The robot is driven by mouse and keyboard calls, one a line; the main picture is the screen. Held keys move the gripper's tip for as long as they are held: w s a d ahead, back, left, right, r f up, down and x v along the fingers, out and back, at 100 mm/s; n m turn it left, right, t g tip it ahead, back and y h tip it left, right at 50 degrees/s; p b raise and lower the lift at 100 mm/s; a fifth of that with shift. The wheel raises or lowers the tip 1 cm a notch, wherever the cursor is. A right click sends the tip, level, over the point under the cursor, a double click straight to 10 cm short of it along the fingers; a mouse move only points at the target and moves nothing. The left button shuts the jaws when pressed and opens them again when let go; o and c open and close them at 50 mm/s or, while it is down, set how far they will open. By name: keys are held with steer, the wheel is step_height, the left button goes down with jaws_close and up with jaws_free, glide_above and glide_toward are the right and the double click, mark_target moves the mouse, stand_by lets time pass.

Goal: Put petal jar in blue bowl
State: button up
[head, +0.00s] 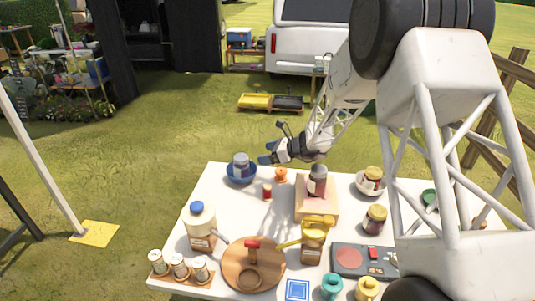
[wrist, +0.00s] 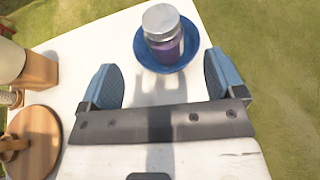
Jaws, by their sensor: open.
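A jar with a grey lid and purple contents (head: 240,160) stands upright inside the blue bowl (head: 241,179), at the table's far left corner; it looks like the petal jar. In the wrist view, the jar (wrist: 165,38) and the bowl (wrist: 142,50) are at the top centre. My gripper (head: 267,154) is above the table's far edge, just right of the bowl. In the wrist view, its blue fingers (wrist: 160,68) are wide apart and empty, with the jar beyond them and not touching.
A small red-capped jar (head: 267,191) and an orange item (head: 281,175) stand near the bowl. A dark bottle (head: 317,182) stands on a wooden block (head: 318,208). A white bowl (head: 359,188) holds another jar. A round wooden board (head: 270,283) and a white jug (head: 200,222) are nearer.

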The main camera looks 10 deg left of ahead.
stand_by(0.4)
steer(key=s+d+r+n+g+h, duration=0.1)
steer(key=s+d+r+n+h, duration=0.15)
steer(key=s+d+r, duration=0.35)
steer(key=s+d+r+n+h, duration=0.1)
steer(key=s+d+r+n, duration=0.3)
steer(key=s, duration=0.5)
steer(key=s+d+r+n+g+h, duration=0.1)
steer(key=s+d+r+n, duration=0.25)
steer(key=s+r, duration=0.3)
steer(key=s+d+r+n+h, duration=0.1)
steer(key=s+d+n+h, duration=0.2)
steer(key=s+d, duration=0.3)
steer(key=s+d+r+n+t+h, duration=0.1)
steer(key=s+d+n+h, duration=0.2)
steer(key=s, duration=1.1)
steer(key=s+d+r+n+t+h, duration=0.1)
steer(key=s+d+n+h, duration=0.2)
steer(key=s+d, duration=0.5)
steer(key=shift+s+d+r+n, duration=0.25)
steer(key=shift+s+d+n, duration=0.15)
steer(key=shift+s, duration=0.65)
